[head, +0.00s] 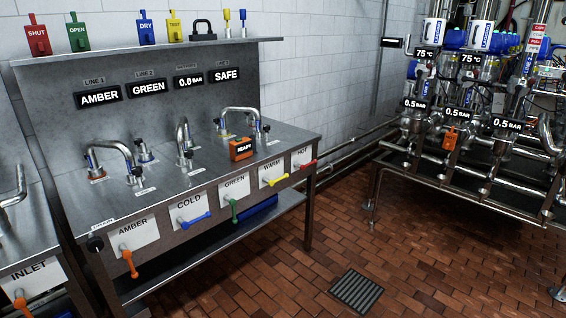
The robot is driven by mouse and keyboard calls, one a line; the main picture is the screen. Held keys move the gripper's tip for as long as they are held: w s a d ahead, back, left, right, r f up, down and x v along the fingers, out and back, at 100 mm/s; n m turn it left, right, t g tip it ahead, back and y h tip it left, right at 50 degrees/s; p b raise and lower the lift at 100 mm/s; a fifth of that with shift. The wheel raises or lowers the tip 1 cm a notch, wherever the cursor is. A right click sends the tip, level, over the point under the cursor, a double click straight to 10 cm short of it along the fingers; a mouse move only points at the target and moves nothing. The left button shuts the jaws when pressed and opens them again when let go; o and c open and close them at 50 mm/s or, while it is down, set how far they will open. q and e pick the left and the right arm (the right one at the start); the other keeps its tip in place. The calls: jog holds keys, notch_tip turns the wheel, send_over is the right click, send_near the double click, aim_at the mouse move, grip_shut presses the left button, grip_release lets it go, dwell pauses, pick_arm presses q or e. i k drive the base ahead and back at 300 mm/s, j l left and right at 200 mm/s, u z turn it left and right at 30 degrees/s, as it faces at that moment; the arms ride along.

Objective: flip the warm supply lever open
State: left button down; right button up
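The warm supply lever (275,181) is a yellow handle on the front panel of the steel bench. It sits under the white WARM label (271,171), between the green lever (234,210) and the red HOT lever (304,164). The yellow handle lies nearly along the panel, slightly tilted, with its right end higher. Neither of my grippers shows in the head view.
The steel bench (206,205) carries bent pipes and an orange READY box (242,149). Blue COLD (195,219) and orange AMBER (130,262) levers are further left. A pipe rack (450,160) stands right. Brick floor (270,265) in front is clear, with a drain grate (357,291).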

aim_at(281, 179)
jog(key=i+l+u, duration=0.1)
jog(key=i+l, duration=0.5)
jog(key=i+l+u, duration=0.1)
jog(key=i+l, duration=0.55)
jog(key=i+l+u, duration=0.15)
jog(key=i+l, duration=0.6)
jog(key=i+l+u, duration=0.1)
jog(key=i+l, duration=0.55)
jog(key=l, duration=0.15)
